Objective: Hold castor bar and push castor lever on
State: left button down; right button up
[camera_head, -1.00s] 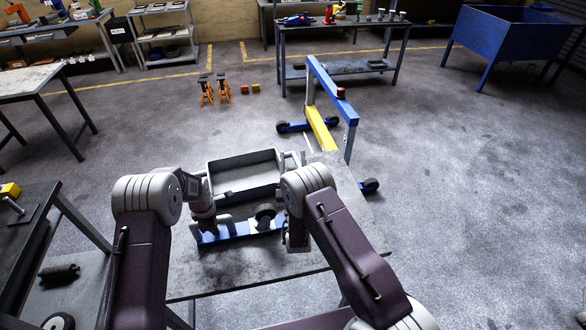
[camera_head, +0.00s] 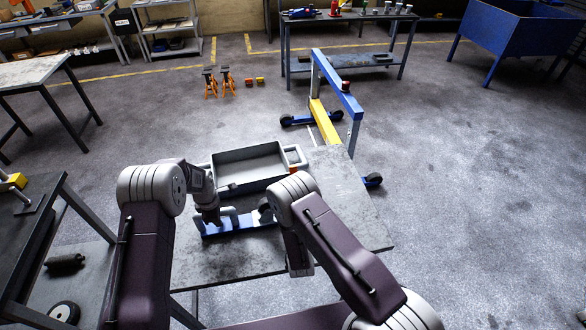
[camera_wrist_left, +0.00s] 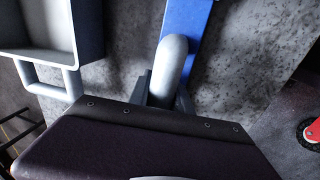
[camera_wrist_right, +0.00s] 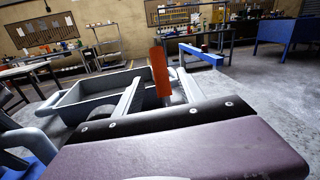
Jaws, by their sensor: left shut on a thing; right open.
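The blue castor bar (camera_head: 238,224) lies on the grey table, with a grey upright handle on it. My left gripper (camera_head: 212,220) is shut on that handle; the left wrist view shows the handle (camera_wrist_left: 172,62) between its fingers, with the blue bar (camera_wrist_left: 187,18) beyond. A dark castor wheel (camera_head: 265,213) at the bar's right end is partly hidden by my right arm. My right gripper (camera_wrist_right: 158,92) is open. An upright orange-red piece (camera_wrist_right: 160,72), possibly the castor lever, shows between its fingers; I cannot tell whether they touch it. The right fingertips are largely hidden in the head view.
A grey tray (camera_head: 248,163) with side handles stands on the table (camera_head: 345,205) just behind the bar. The table's right part is clear. A blue and yellow hoist (camera_head: 338,88) stands on the floor beyond. A dark bench (camera_head: 22,232) is at left.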

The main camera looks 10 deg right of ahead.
aim_at(293, 171)
jog(key=w, duration=0.3)
jog(key=w+d, duration=0.1)
jog(key=w, duration=0.5)
jog(key=shift+w+d, duration=0.25)
jog(key=shift+w, duration=0.1)
grip_shut()
dwell(0.8)
